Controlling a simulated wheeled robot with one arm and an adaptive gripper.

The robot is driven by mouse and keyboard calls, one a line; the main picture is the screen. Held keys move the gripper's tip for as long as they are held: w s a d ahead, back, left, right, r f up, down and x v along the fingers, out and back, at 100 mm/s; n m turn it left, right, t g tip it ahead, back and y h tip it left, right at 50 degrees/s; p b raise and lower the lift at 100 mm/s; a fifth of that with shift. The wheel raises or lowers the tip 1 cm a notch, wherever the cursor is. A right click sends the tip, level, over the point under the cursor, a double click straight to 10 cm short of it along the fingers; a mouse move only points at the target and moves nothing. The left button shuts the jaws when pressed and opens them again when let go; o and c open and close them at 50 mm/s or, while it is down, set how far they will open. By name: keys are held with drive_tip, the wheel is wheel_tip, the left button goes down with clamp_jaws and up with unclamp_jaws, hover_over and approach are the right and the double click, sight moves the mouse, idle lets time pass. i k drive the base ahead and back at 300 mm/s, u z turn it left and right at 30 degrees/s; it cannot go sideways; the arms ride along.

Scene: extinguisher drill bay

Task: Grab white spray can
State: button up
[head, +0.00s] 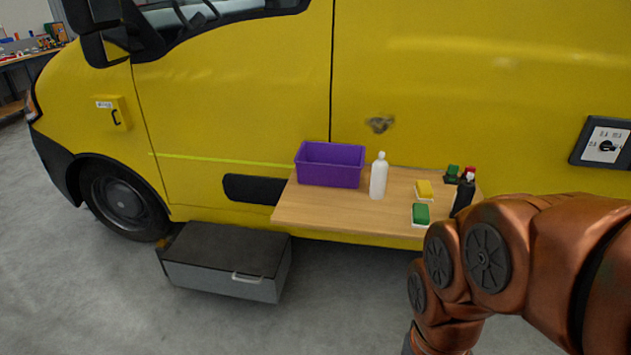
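A white bottle-shaped can (378,178) with a narrow top stands upright on the wooden shelf (300,211) at the side of the yellow van. It is just right of a purple bin, with a little bare wood around it. I cannot make out a spray nozzle or label. My copper-coloured arm fills the lower right of the head view and bends down to the bottom edge. My gripper is out of view, so its state does not show.
The purple bin (330,166) stands left of the can. A yellow sponge (424,189), a green sponge (421,213) and a dark bottle (462,196) are to its right. A grey drawer box (222,279) sits below. The yellow van (450,90) walls off the back.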

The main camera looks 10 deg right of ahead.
sight(380, 168)
drive_tip(key=u, duration=0.2)
drive_tip(key=i, duration=1)
